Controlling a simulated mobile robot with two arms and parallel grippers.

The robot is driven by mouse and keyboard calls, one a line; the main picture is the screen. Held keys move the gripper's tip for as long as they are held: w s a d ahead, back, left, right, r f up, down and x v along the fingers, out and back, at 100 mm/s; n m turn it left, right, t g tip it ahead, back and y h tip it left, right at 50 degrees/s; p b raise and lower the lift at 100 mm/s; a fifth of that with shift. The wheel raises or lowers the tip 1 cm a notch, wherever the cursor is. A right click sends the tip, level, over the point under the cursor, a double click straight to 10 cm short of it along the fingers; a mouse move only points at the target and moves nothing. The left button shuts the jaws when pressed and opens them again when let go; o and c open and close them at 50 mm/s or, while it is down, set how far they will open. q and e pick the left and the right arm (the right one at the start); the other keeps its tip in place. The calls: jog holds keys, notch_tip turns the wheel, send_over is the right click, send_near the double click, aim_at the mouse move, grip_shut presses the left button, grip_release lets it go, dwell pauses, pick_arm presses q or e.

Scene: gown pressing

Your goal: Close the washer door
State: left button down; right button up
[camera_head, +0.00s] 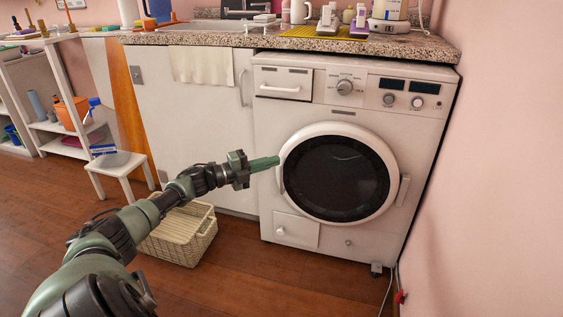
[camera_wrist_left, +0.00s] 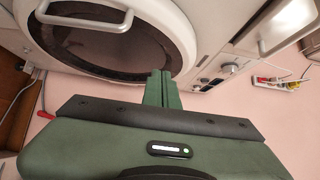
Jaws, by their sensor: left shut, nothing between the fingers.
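The white front-loading washer (camera_head: 435,130) stands under the counter at the right. Its round door (camera_head: 335,172), a white ring with dark glass, lies flat against the washer front, as far as I can tell. The door also fills the upper left of the left wrist view (camera_wrist_left: 105,45). My left gripper (camera_head: 276,161) is shut and empty, with its green fingertips at the left edge of the door ring. I cannot tell whether they touch it. In the wrist view the fingers (camera_wrist_left: 161,90) are together. My right gripper is not in view.
A woven basket (camera_head: 180,240) sits on the floor below my left forearm. A small white stool (camera_head: 118,163) stands at the left. A pink wall (camera_head: 510,160) closes off the right side. The wooden floor in front of the washer is mostly clear.

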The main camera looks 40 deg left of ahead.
pick_arm(q)
jog(key=s+a, duration=0.4)
jog(key=a, duration=0.1)
jog(key=shift+s+r+p, duration=0.15)
jog(key=shift+r+p, duration=0.05)
jog(key=shift+p, duration=0.15)
dwell(0.3)
